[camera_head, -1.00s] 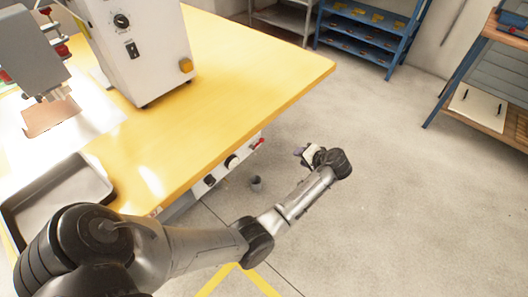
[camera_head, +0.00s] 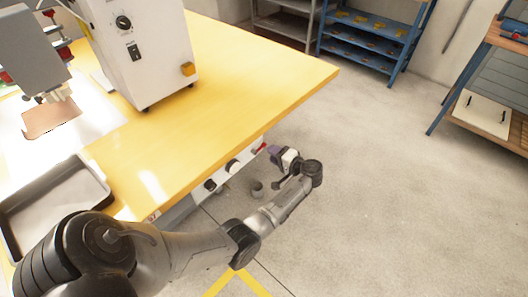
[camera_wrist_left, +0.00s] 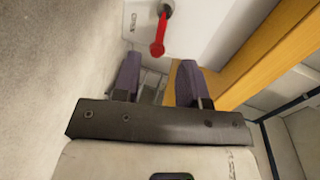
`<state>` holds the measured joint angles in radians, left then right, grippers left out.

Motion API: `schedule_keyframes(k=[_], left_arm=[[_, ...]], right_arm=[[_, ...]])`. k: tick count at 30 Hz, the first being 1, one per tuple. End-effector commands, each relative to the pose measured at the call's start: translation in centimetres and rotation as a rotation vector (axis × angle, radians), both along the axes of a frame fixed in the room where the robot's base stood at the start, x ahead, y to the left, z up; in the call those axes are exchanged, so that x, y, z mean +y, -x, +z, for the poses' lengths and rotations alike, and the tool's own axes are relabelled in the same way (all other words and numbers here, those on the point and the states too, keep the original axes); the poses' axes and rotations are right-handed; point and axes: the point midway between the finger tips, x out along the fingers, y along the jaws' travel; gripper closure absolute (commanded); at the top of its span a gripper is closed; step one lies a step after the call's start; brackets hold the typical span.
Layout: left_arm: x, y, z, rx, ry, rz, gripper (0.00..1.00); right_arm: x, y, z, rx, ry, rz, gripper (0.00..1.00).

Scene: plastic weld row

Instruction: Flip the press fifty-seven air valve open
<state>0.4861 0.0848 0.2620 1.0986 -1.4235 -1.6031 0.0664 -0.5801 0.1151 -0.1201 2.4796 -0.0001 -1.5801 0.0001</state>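The red lever of the air valve (camera_wrist_left: 158,40) hangs from a grey round fitting on the white panel under the yellow table edge, in the left wrist view. In the head view the red lever (camera_head: 260,147) is small, at the far right end of the panel. My left gripper (camera_head: 273,152) is just right of it, facing the panel. In the wrist view the left gripper (camera_wrist_left: 158,75) is open, its two purple-grey fingers spread with nothing between them. The lever is ahead of the gap and apart from the fingers. My right gripper is out of view.
The yellow table (camera_head: 250,85) overhangs the white panel (camera_head: 222,176), which carries black knobs. A white press unit (camera_head: 150,50) and a grey tray (camera_head: 55,200) stand on the table. Floor to the right is clear.

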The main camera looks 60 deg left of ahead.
Motion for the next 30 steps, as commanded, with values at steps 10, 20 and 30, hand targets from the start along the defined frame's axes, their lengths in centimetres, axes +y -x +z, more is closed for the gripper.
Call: schedule_keyframes(k=[10,20,30], left_arm=[[4.1,1.3,-1.0,0.0,0.0,0.0,0.61],[5.0,1.5,-1.0,0.001,0.0,-0.001,0.61],[5.0,1.5,-1.0,0.0,0.001,-0.001,0.77]], right_arm=[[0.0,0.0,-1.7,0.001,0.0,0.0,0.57],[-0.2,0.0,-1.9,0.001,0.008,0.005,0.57],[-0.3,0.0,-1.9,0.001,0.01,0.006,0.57]])
